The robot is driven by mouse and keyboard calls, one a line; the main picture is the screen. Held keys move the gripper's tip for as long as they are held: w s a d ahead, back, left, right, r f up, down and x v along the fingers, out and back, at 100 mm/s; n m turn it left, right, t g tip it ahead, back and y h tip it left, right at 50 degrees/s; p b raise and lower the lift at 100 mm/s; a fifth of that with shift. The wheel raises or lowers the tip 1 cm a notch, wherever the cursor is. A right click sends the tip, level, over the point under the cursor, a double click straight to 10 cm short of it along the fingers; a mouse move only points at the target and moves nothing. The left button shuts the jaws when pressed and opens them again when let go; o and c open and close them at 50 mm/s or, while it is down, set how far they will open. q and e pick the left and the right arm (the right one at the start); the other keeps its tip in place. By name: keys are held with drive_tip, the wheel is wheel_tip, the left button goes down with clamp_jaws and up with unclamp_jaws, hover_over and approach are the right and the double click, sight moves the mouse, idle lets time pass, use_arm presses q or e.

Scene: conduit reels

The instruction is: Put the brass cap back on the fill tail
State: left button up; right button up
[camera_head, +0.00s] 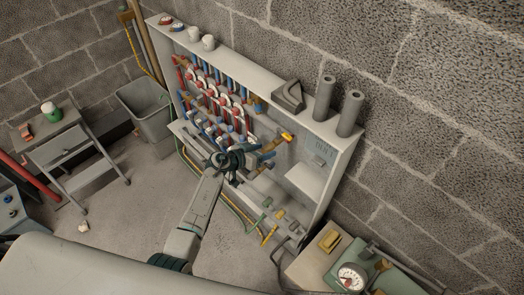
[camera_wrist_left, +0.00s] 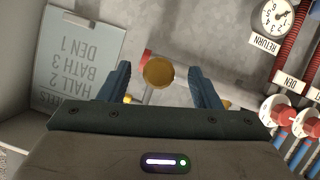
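My left gripper (camera_head: 268,151) reaches into the open manifold cabinet, its blue fingers pointing toward the cabinet's back. In the left wrist view the gripper (camera_wrist_left: 161,76) is open, its two fingers well apart. A round, plain brass face (camera_wrist_left: 158,73) shows between the fingers, with a gap on each side. I cannot tell whether it is the brass cap or the end of the fill tail. A pale horizontal pipe with a red end (camera_wrist_left: 146,58) runs behind it. A yellow fitting (camera_head: 287,137) shows just beyond the fingers in the head view. My right gripper is not in view.
The cabinet (camera_head: 318,130) holds rows of red and blue pipes. A lettered grey panel (camera_wrist_left: 78,66) is left of the fingers in the wrist view; a gauge (camera_wrist_left: 277,16) is at upper right.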

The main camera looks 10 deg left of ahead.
use_arm(q)
drive_tip(key=v, duration=1.1)
drive_tip(key=s+a+f+n+y+b, duration=0.25)
drive_tip(key=s+f, duration=0.35)
drive_tip(key=f, duration=0.6)
drive_tip(key=s+a+f+n+y+b, duration=0.1)
drive_tip(key=s+a+f+y, duration=0.4)
drive_tip(key=f, duration=0.6)
drive_tip(key=s+a+f+n+b, duration=0.1)
drive_tip(key=s+a+f+b, duration=0.15)
drive_tip(key=s+f, duration=0.75)
drive_tip(key=s+f+g, duration=0.3)
drive_tip(key=s+f, duration=0.3)
drive_tip(key=s, duration=0.4)
drive_tip(key=s+a+f+g+y+b, duration=0.1)
drive_tip(key=s+f+g, duration=0.2)
drive_tip(key=s+f, duration=0.3)
drive_tip(key=s+f+g+y+b, duration=0.1)
drive_tip(key=s+f+g, duration=0.2)
drive_tip(key=s+f, duration=0.4)
drive_tip(key=s, duration=0.7)
drive_tip(key=shift+s+a, duration=0.2)
drive_tip(key=shift+a, duration=0.2)
